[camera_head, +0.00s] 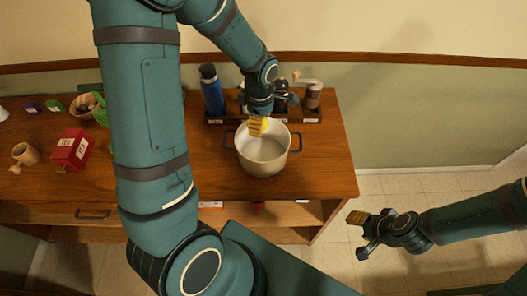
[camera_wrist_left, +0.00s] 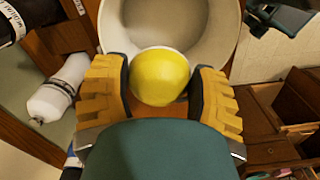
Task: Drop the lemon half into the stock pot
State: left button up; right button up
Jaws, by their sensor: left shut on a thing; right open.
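The yellow lemon half (camera_wrist_left: 160,77) is between the two ochre-padded fingers of my left gripper, which is shut on it. In the head view my left gripper (camera_head: 258,126) is over the back part of the stock pot, and a little yellow of the lemon half (camera_head: 266,124) shows beside the finger. The stock pot (camera_head: 262,166) is pale with two dark side handles and stands on the wooden counter. Its rim (camera_wrist_left: 105,28) and pale inside lie beyond the lemon half in the wrist view. My right gripper (camera_head: 360,236) is open and empty, away from the counter at the right.
A rack (camera_head: 300,117) with a blue bottle (camera_head: 211,91) and a grinder (camera_head: 313,94) stands behind the pot. A red tea box (camera_head: 71,150), a wooden mug (camera_head: 25,154) and a basket (camera_head: 86,104) are at the left. The counter right of the pot is clear.

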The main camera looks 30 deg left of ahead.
pick_arm(q)
jog(key=o, duration=1.2)
jog(key=shift+o, duration=0.2)
notch_tip(320, 180, up, 12)
